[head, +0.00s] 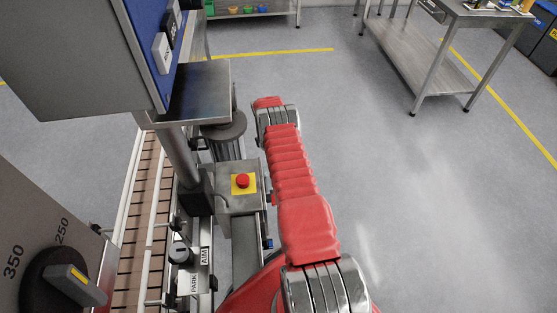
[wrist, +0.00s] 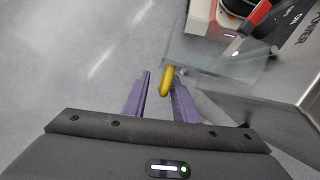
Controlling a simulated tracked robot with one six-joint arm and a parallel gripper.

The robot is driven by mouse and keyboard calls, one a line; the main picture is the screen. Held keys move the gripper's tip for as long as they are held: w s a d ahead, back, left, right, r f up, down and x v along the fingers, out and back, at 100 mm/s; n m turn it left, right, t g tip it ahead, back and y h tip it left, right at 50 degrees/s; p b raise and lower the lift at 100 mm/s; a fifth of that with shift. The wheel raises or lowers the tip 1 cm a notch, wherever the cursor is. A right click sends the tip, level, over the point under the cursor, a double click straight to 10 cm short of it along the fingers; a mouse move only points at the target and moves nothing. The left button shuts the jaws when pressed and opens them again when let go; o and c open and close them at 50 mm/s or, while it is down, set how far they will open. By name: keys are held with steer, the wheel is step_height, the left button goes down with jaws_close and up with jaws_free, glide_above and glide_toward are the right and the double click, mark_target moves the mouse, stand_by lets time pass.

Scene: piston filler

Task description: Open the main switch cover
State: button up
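In the wrist view, a clear cover (wrist: 215,62) sits at the upper right, with floor seen through part of it. A small yellow handle (wrist: 166,82) is at its left edge. A red and black switch (wrist: 237,8) is partly in view at the top, beside a panel marked POWER. My gripper (wrist: 159,80) has two purple fingers standing apart. The yellow handle lies between their tips, close to the right finger; I cannot tell whether they touch. How far the cover stands from the panel is unclear. In the head view my gripper and the cover are not visible.
In the head view, a conveyor (head: 133,225), a red emergency button (head: 242,181) on a metal box and a blue-faced control cabinet (head: 75,50) stand left of my arm. A dial (head: 62,282) is at lower left. A metal table (head: 470,15) stands upper right. Floor to the right is clear.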

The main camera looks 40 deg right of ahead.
steer(key=v, duration=1.3)
steer(key=shift+w+r, duration=0.2)
steer(key=shift+r, duration=0.1)
steer(key=shift+s, duration=0.1)
